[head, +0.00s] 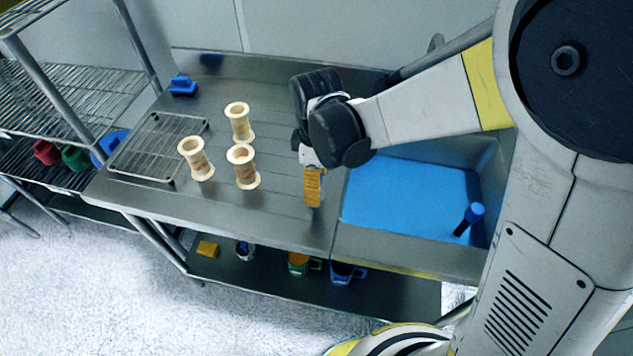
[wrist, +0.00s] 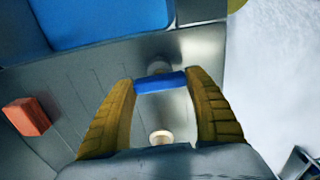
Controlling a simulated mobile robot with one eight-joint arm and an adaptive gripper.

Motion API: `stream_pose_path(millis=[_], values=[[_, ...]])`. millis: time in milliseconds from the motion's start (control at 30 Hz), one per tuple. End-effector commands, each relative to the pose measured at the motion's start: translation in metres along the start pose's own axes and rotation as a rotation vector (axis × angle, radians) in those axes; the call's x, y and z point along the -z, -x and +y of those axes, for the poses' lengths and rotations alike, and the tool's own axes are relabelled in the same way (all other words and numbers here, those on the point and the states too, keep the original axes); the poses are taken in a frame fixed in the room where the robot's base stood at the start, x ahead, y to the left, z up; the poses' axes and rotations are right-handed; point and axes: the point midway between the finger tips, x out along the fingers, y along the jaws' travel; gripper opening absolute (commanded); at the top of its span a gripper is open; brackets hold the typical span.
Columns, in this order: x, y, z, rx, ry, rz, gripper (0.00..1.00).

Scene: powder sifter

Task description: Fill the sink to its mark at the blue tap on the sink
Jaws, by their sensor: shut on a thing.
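The sink (head: 385,240) is set into the right of the steel counter. A flat bright blue surface (head: 410,195) fills much of it; I cannot make out a level mark. A dark, tilted post with a blue cap (head: 475,212), perhaps the blue tap, stands at the sink's front right. My gripper (head: 313,190) points down over the counter, just left of the sink. In the wrist view its yellow fingers are shut on a blue bar-like thing (wrist: 160,82) spanning between them. The head view hides that thing behind the fingers. The sink's blue surface also shows in the wrist view (wrist: 105,18).
Several pale spools (head: 243,165) stand on the counter beside a wire rack (head: 158,147). A blue block (head: 183,86) sits at the back left. A red block (wrist: 27,117) shows in the wrist view. A wire shelf (head: 75,98) stands left; cups (head: 340,272) are underneath.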

Motion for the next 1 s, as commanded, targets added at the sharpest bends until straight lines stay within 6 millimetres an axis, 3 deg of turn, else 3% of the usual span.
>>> stream_pose_path(millis=[100,133,200,500,633,1000], values=[[0.0,0.0,0.0,-0.001,0.0,0.0,0.33],[0.0,0.0,0.0,-0.001,0.0,0.0,0.66],[0.0,0.0,0.0,-0.001,0.0,0.0,0.86],[0.0,0.001,0.0,0.0,-0.001,0.0,0.86],[0.0,0.01,0.0,0.0,-0.001,0.0,0.86],[0.0,0.088,0.0,0.0,-0.001,0.0,0.86]])
